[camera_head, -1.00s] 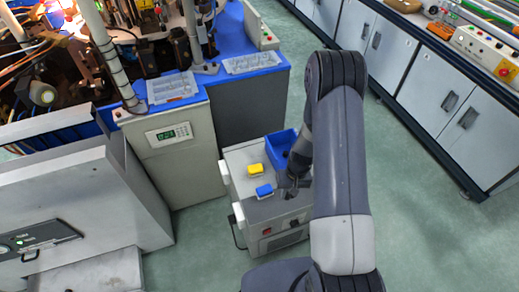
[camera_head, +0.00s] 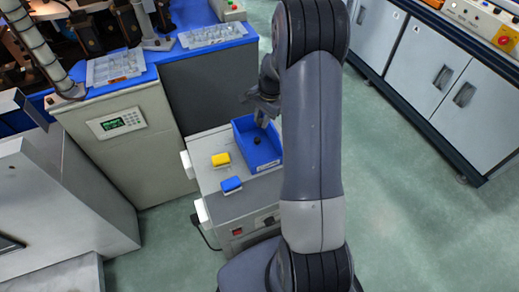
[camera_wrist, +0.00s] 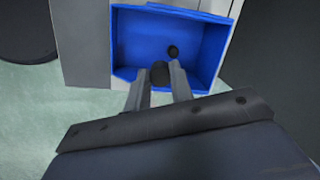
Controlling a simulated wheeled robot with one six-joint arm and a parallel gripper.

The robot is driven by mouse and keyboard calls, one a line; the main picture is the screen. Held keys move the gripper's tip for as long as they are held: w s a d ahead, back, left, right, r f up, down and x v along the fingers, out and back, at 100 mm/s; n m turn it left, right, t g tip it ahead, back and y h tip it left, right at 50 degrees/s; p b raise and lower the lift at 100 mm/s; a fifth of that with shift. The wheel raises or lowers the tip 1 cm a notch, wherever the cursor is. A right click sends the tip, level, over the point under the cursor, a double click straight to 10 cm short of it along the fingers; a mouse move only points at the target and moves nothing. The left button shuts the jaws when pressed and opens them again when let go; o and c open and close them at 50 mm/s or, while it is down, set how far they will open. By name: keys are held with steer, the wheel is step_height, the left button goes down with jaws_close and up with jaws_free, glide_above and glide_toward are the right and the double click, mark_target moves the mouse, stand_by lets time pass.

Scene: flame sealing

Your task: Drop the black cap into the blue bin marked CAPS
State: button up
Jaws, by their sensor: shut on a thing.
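The blue bin (camera_head: 241,145) stands on the grey cabinet top, with a pale label on its front too small to read. It also fills the upper middle of the wrist view (camera_wrist: 124,45). My gripper (camera_head: 262,120) points down over the bin. In the wrist view my gripper (camera_wrist: 160,82) is shut on the black cap (camera_wrist: 159,73), which shows between the fingertips against the bin's inside.
Green floor (camera_head: 400,200) lies open on the right, before white cabinets (camera_head: 437,75).

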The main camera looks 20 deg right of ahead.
step_height(320, 180, down, 6)
steer(key=b, duration=0.4)
steer(key=shift+b, duration=0.3)
steer(key=o, duration=1)
steer(key=shift+r, duration=0.1)
steer(key=r, duration=0.3)
steer(key=d+r+p, duration=0.1)
steer(key=r, duration=0.3)
steer(key=s+r+p, duration=0.1)
steer(key=r, duration=0.2)
steer(key=shift+d+r, duration=0.3)
steer(key=shift+d, duration=0.05)
